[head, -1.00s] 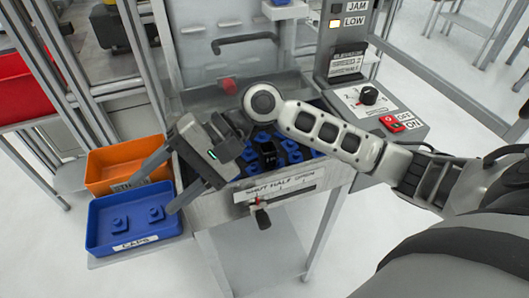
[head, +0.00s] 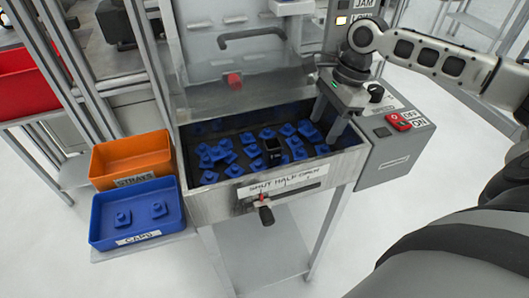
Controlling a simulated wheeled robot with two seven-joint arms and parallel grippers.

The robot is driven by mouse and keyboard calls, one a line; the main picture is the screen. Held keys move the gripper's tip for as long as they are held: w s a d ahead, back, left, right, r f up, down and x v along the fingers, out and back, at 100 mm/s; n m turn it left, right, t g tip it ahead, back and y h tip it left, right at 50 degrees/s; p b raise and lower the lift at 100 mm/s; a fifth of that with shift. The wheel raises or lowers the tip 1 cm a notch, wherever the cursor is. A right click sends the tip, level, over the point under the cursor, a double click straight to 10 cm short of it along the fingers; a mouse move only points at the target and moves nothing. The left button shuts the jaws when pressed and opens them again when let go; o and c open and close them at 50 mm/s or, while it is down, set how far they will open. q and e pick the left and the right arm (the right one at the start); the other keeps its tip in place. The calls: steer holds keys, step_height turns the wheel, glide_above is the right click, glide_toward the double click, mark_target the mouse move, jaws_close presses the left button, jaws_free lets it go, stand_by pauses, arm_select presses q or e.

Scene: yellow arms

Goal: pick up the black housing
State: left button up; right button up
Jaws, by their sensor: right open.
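The black housing (head: 272,147) is a small dark block among several blue caps (head: 220,153) in the open metal hopper (head: 215,186). Its top shows clear of the caps, and its lower part is hidden. My right gripper (head: 327,122) is open and empty, pointing down over the right end of the hopper. It is to the right of the housing and apart from it. My left gripper is not in view.
An orange STRAYS bin (head: 133,145) and a blue CAPS tray (head: 172,220) holding two caps stand left of the hopper. A lever (head: 265,214) sticks out in front. A knob (head: 376,92) and a red switch (head: 405,121) are on the right panel.

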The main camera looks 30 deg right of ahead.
mark_target(270, 150)
steer(key=w+a, duration=0.1)
steer(key=a, duration=0.6)
steer(key=w+a+p, duration=0.1)
steer(key=a, duration=0.3)
steer(key=shift+w, duration=0.35)
steer(key=x, duration=0.5)
steer(key=c, duration=1)
